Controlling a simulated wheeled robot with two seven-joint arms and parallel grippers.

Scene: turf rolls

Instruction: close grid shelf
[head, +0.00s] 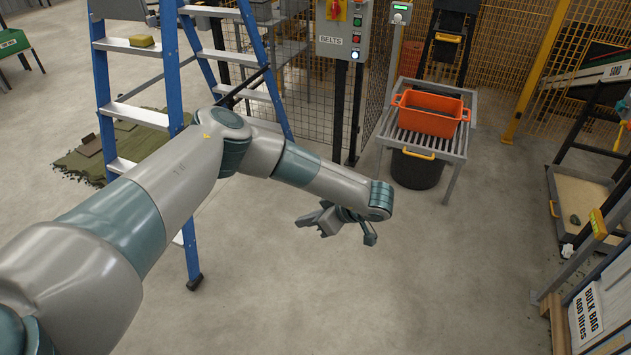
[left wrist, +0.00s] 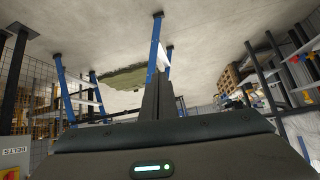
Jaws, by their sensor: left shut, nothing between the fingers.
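A grey slatted grid shelf (head: 460,144) stands at the upper right in the head view, with a yellow handle (head: 419,154) on its front edge. An orange crate (head: 430,112) sits on its slats. A black bin (head: 416,168) stands under it. I cannot tell how far the shelf is pulled out. My left gripper (head: 318,221) hangs over bare floor, left of and nearer than the shelf, clear of it. Its fingers are shut and empty, and they also show in the left wrist view (left wrist: 166,92). My right gripper is not in view.
A blue stepladder (head: 180,70) with a yellow sponge (head: 142,41) stands behind my left arm. A post-mounted BELTS control box (head: 343,30) stands left of the shelf. A sand tray (head: 590,200) and a bulk bag (head: 590,312) are at right. Floor in front is clear.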

